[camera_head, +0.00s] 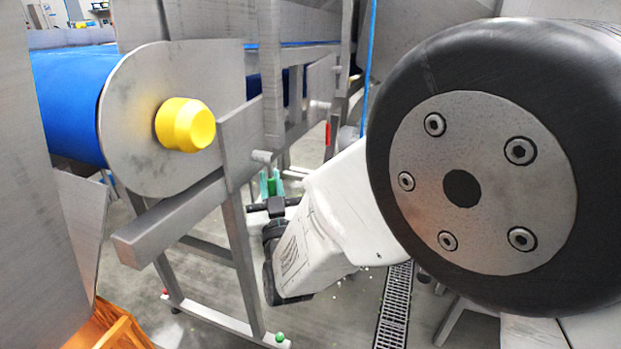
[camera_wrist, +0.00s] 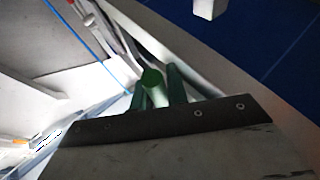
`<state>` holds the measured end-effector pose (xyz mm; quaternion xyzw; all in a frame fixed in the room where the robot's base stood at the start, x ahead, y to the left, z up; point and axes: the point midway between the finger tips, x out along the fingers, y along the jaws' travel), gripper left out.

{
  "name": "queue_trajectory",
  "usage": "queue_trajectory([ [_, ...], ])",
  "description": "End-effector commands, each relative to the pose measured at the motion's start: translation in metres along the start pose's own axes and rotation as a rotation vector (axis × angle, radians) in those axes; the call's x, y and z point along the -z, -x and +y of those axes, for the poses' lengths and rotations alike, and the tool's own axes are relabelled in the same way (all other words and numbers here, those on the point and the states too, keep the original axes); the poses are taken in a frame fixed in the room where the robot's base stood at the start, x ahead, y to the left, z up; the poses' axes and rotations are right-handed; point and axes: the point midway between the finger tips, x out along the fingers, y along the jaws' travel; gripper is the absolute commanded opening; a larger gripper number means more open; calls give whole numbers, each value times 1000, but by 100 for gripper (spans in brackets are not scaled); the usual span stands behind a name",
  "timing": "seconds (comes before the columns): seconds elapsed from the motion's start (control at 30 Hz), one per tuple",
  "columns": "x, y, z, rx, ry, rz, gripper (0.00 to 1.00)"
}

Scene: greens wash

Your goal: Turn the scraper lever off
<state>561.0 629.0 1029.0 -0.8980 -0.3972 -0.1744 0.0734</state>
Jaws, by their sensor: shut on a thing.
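My gripper (camera_head: 271,182) is small in the head view, beside the conveyor frame, with its dark green fingers pointing up. In the wrist view the fingers stand on both sides of a rounded green piece (camera_wrist: 152,77), and the gripper is shut on it. This piece looks like the grip of the scraper lever; the rest of the lever is hidden behind the fingers and the dark gripper plate. Whether the lever stands on or off cannot be told.
A blue conveyor belt (camera_head: 65,95) with a yellow roller cap (camera_head: 185,125) is at the left. Its grey steel frame (camera_head: 175,215) runs close beside my arm. An orange item (camera_head: 110,330) is at the lower left. A floor drain (camera_head: 394,305) lies below. A blue line (camera_wrist: 85,40) hangs nearby.

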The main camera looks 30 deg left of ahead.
Motion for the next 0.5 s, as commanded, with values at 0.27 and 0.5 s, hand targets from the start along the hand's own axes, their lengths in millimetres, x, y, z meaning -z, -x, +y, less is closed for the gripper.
queue_trajectory([
  [0.27,1,-2,-1,0,2,5,0],
  [0.5,1,-1,-1,1,2,4,24],
])
